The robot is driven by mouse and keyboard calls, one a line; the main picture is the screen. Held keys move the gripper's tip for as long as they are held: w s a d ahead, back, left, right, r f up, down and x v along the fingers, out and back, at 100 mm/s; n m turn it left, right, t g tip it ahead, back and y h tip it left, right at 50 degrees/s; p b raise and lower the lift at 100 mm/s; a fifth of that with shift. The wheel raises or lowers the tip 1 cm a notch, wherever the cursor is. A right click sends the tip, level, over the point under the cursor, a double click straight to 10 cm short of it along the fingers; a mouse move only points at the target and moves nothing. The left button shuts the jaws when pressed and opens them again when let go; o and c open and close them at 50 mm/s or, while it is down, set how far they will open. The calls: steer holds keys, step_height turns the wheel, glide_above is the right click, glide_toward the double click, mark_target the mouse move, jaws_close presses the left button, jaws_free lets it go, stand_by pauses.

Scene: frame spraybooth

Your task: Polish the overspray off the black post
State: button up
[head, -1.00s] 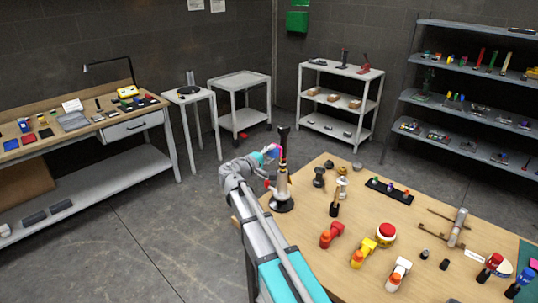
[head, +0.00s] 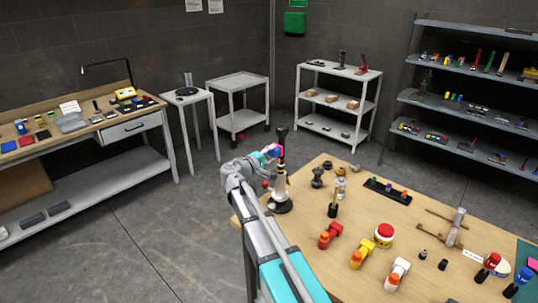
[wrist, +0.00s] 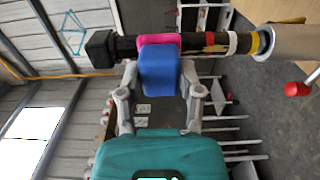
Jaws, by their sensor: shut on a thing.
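The black post (head: 282,145) stands upright on a round black base (head: 281,206) at the table's far left corner. In the wrist view the post (wrist: 125,46) lies across the top, with a black knob at its left end and white, yellow and red bands towards a pale metal section at right. My gripper (head: 262,157) is shut on a blue block (wrist: 159,70) with a pink face (wrist: 150,41). The pink face is against or very close to the post's side; exact contact is hard to tell. The post's surface behind it is hidden.
The wooden table (head: 310,215) holds a black rack (head: 388,191), a red-and-white button (head: 384,235), and red, yellow and white fittings nearby. A red ball (wrist: 297,88) shows near the post in the wrist view. Floor left of my arm is clear.

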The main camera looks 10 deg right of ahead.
mark_target(279, 164)
steer(key=shift+w+d, duration=0.25)
steer(key=shift+d, duration=0.05)
steer(key=shift+f, duration=0.15)
steer(key=shift+f+b, duration=1.75)
steer(key=shift+b, duration=0.1)
steer(key=shift+f+b, duration=1.8)
steer(key=shift+b, duration=0.05)
steer(key=shift+a+r+p, duration=0.1)
steer(key=shift+r+p, duration=1.8)
